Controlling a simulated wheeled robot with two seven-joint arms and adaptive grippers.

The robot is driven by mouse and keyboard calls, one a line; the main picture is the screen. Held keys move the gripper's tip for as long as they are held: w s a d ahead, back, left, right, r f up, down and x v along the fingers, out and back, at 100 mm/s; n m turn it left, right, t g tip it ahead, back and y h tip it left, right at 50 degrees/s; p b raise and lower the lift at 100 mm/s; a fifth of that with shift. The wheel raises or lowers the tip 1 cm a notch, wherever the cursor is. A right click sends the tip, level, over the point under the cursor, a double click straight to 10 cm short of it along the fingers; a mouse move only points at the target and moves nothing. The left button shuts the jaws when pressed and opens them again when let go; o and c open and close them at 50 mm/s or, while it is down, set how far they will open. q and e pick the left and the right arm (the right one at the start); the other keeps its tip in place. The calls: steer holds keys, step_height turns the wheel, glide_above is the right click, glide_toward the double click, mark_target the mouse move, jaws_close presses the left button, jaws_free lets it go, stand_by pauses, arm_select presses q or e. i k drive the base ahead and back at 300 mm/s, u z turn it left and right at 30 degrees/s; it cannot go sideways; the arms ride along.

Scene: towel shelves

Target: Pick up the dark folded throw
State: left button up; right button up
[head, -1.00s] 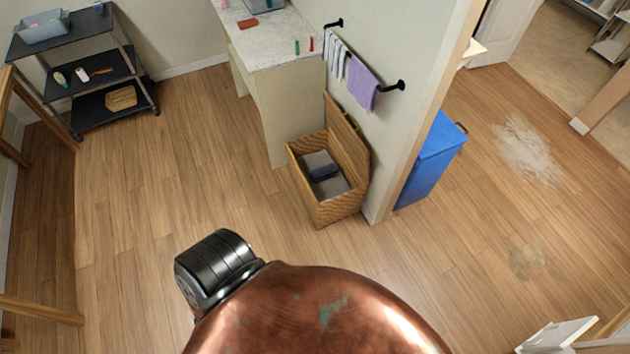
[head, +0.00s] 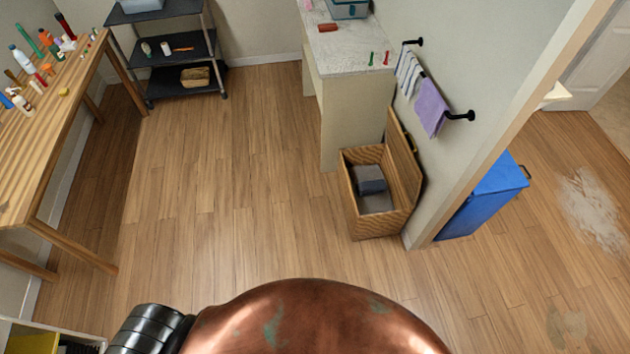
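A dark navy folded cloth (head: 370,187), which looks like the dark folded throw, lies on grey folded cloths (head: 374,203) inside an open wicker basket (head: 379,227). The basket stands on the floor right of centre, against the end of the counter and the wall. Its lid (head: 403,165) is raised on the right side. The basket's front wall hides part of its contents. Neither of my grippers is in view. Only my own copper body and a dark joint show at the bottom.
A wooden table (head: 60,125) with bottles stands at the left. A dark cart (head: 180,50) is at the back. A marble-topped counter (head: 345,105) adjoins the basket. A towel rail (head: 460,116) and blue bin (head: 485,200) are at the right. The middle floor is clear.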

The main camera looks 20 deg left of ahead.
mark_target(375, 186)
steer(key=u, duration=0.75)
steer(key=i, duration=0.4)
